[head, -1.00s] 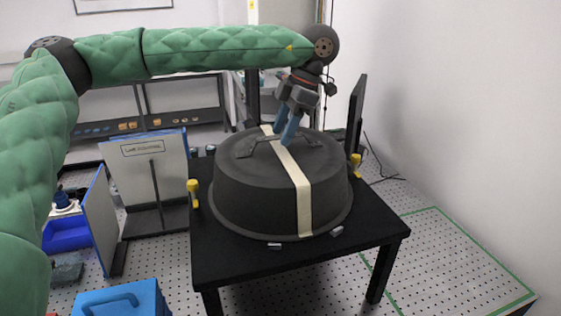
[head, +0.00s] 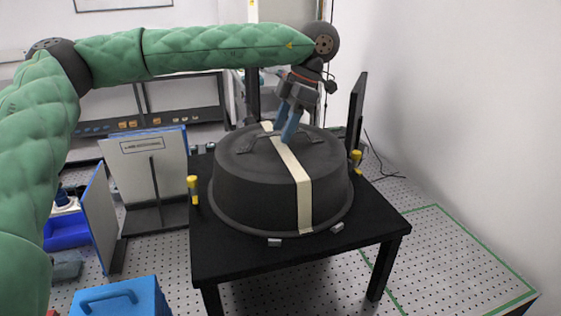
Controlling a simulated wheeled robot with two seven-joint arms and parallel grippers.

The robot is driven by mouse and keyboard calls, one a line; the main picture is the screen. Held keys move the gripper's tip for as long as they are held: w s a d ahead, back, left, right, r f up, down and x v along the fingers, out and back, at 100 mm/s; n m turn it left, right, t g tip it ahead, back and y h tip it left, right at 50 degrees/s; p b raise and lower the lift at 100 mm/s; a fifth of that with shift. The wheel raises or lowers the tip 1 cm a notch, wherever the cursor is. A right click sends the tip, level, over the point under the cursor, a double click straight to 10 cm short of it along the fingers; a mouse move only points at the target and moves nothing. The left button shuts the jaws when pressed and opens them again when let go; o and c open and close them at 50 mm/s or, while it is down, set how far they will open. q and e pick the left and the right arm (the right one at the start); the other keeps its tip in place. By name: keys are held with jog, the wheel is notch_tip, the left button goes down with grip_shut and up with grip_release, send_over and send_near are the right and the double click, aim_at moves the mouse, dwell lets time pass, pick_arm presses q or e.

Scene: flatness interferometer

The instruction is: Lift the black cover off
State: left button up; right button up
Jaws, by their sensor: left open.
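The black cover (head: 250,193) is a large round drum with a flat top and a flared rim, standing on a black table (head: 240,262). A cream strap (head: 299,190) runs across its top and down its front. A dark handle (head: 242,146) arches over the middle of the top. My left gripper (head: 287,132) is open, its blue fingers pointing down at the handle's middle, beside the strap. I cannot tell whether the fingers touch the handle or straddle it. My right gripper is not in view.
Yellow-topped posts (head: 193,188) stand at the table's left and right edges. A dark upright panel (head: 356,116) stands behind the right side. White panels (head: 150,168) and a blue box (head: 122,298) are at left. The perforated floor at right is clear.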

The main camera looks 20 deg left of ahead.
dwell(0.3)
pick_arm(q)
grip_shut()
dwell(0.4)
jog(key=shift+r+p, duration=0.35)
jog(key=shift+p, duration=0.2)
jog(key=shift+w+b, duration=0.1)
jog(key=shift+b, duration=0.2)
notch_tip(320, 180, up, 18)
jog(key=b, duration=0.2)
jog(key=shift+b, duration=0.4)
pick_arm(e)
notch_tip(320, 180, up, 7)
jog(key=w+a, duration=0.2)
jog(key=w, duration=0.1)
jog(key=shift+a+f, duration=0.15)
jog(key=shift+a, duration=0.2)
pick_arm(q)
jog(key=shift+f, duration=0.1)
jog(key=shift+p, duration=0.45)
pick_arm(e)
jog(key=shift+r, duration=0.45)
